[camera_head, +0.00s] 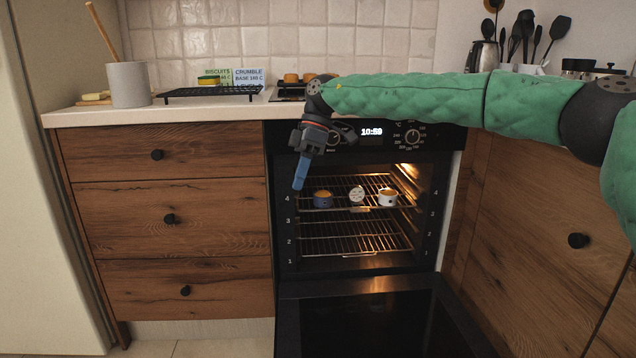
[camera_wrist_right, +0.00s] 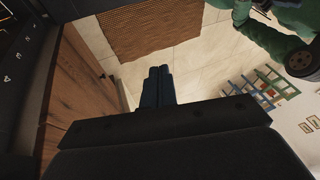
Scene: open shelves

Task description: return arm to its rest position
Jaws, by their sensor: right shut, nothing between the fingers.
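My right arm, in a green quilted sleeve, reaches in from the right across the front of the oven in the head view. My right gripper (camera_head: 299,186) hangs down with its blue fingers together and empty, in front of the oven's upper left side. In the right wrist view the shut fingers (camera_wrist_right: 158,86) point over the floor. My left gripper is not in the head view.
The oven door (camera_head: 375,318) is folded down open. Three small cups, blue (camera_head: 322,199), pale (camera_head: 357,194) and white (camera_head: 388,197), stand on the upper oven rack (camera_head: 345,182). The counter holds a black cooling rack (camera_head: 208,93) and a utensil crock (camera_head: 128,85). Wooden drawers (camera_head: 165,210) flank the oven.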

